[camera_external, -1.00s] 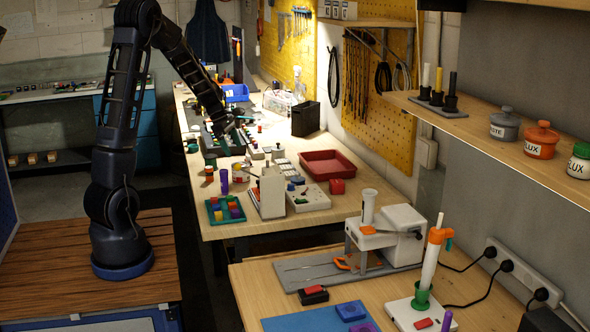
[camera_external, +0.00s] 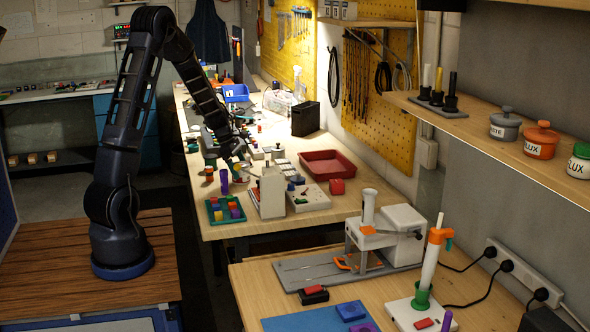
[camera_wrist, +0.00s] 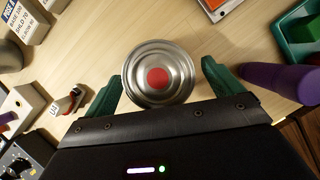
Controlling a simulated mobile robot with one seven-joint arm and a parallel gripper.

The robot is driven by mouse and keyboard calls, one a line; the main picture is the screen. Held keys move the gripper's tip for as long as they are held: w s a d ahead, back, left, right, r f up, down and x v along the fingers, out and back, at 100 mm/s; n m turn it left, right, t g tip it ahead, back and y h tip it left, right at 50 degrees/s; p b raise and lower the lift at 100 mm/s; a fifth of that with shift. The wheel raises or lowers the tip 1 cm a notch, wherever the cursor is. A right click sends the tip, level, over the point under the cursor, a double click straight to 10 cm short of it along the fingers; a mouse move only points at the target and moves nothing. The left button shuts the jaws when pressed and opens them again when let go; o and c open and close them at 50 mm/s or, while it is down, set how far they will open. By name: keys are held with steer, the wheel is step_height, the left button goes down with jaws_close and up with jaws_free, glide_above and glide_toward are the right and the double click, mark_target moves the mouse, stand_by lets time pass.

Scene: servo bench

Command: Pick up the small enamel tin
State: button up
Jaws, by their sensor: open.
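A round, shiny metal tin (camera_wrist: 157,52) with a red disc at its centre shows from above in the wrist view. It looks like the small enamel tin and sits upright on the wooden bench. My gripper (camera_wrist: 160,74) is open, with one green finger on each side of the tin's near half. A gap shows on both sides, and the height between fingers and tin is hard to judge. In the external view my gripper (camera_external: 239,158) is over the front part of the far bench, and the tin is hard to make out there.
A red-and-white small part (camera_wrist: 68,101) lies left. In the external view, a pale box (camera_external: 269,194) and a red tray (camera_external: 313,174) stand to the right.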

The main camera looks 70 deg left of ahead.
steer(key=shift+x, duration=1)
steer(key=c, duration=1.3)
